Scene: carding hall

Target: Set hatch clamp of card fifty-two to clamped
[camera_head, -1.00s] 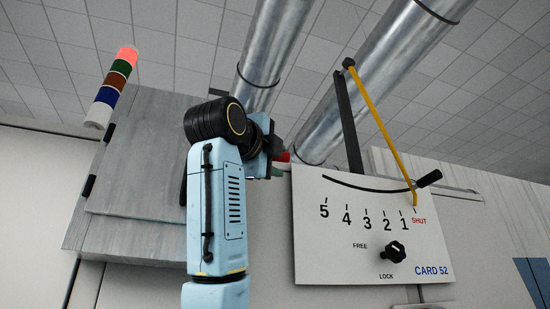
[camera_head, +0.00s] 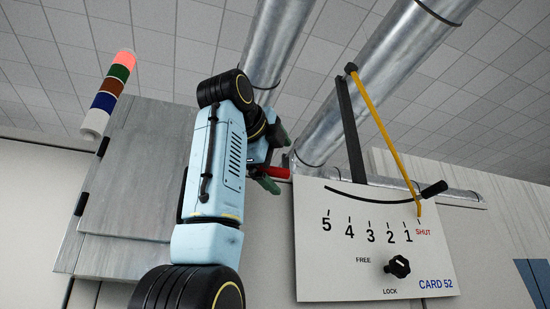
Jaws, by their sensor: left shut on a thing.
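The grey metal hatch (camera_head: 140,175) of the machine stands left of centre, with black hinges on its left edge. My left gripper (camera_head: 275,168), with dark green fingers, is at the hatch's right side, between it and the card 52 board. It is shut on a red handle (camera_head: 277,172), which appears to be the hatch clamp's lever. The handle lies nearly level, its end pointing right. The clamp's base and the hatch's right edge are hidden behind my left arm. My right gripper is not in view.
A white board (camera_head: 375,275) marked CARD 52 stands just right of the gripper, with a yellow pointer (camera_head: 385,135) near SHUT and a black FREE/LOCK knob (camera_head: 398,266). Silver ducts (camera_head: 385,75) run overhead. A striped signal lamp (camera_head: 109,95) stands at upper left.

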